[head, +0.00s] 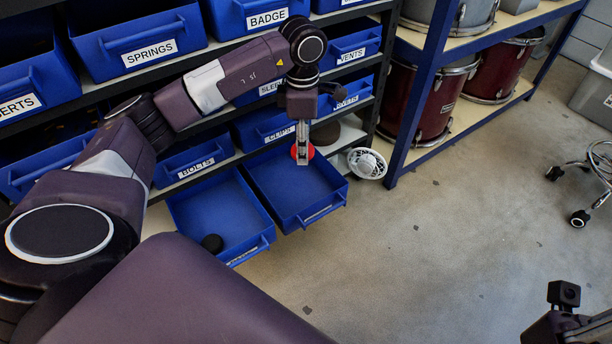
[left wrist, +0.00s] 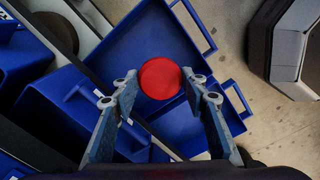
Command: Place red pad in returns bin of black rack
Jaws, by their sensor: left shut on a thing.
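My left gripper (head: 302,160) is shut on a round red pad (head: 310,152) and holds it above a pulled-out blue bin (head: 277,185) low on the black rack (head: 365,113). In the left wrist view the red pad (left wrist: 160,78) sits between the two fingertips, over the blue bin floor (left wrist: 150,38). This bin looks empty. The labels of both bins are too slanted to read. At the lower right a dark part of my right arm (head: 565,310) shows; its fingers are not clear.
Labelled blue bins such as SPRINGS (head: 135,45) and BOLTS (head: 190,163) fill the rack above. A white round slotted part (head: 367,163) is beside the right bin. A blue-framed shelf with red drums (head: 430,100) stands to the right. The floor (head: 440,240) in front is clear.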

